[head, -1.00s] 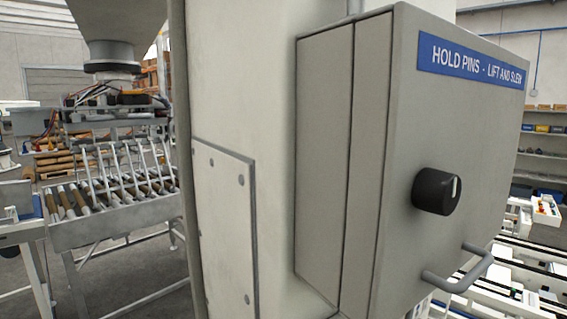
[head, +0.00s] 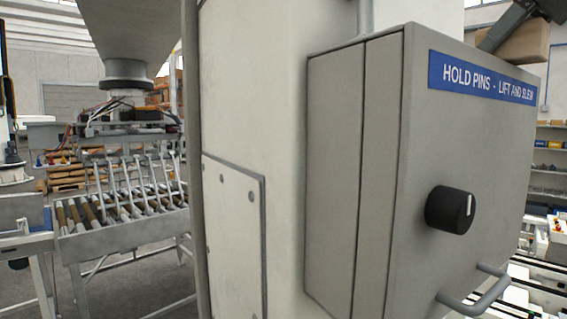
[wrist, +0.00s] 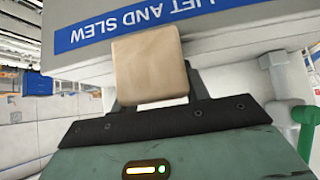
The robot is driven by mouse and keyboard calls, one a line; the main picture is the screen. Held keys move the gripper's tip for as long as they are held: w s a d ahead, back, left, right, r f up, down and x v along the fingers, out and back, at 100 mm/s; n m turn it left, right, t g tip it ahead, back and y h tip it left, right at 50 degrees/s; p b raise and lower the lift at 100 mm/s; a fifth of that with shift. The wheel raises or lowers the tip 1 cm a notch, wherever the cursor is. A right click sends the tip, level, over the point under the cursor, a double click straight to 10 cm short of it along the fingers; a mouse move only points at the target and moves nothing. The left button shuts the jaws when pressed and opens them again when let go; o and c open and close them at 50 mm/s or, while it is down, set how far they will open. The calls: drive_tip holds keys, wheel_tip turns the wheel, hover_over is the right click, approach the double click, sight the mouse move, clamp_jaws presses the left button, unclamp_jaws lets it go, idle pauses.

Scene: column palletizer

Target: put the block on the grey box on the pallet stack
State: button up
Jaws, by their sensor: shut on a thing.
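A tan block (head: 525,44) shows in the head view at the upper right, behind the top edge of the grey box (head: 345,180). My dark gripper (head: 512,22) is shut on it. In the wrist view the block (wrist: 148,65) sits between the two dark fingers of my gripper (wrist: 155,98), with the grey box (wrist: 225,60) and its blue label behind it. The block's lower part is hidden by the box in the head view. I cannot tell whether the block touches the box top. I cannot make out the task's pallet stack for certain.
The grey box has a black knob (head: 450,208) and a handle (head: 478,300), and adjoins a pale column (head: 250,120). A roller conveyor (head: 120,215) stands at the left. Wooden pallets (head: 68,178) are far back left. Shelves (head: 550,160) stand at the far right.

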drive_tip(key=shift+b+v, duration=0.8)
drive_tip(key=shift+v, duration=1.25)
drive_tip(key=shift+f, duration=0.2)
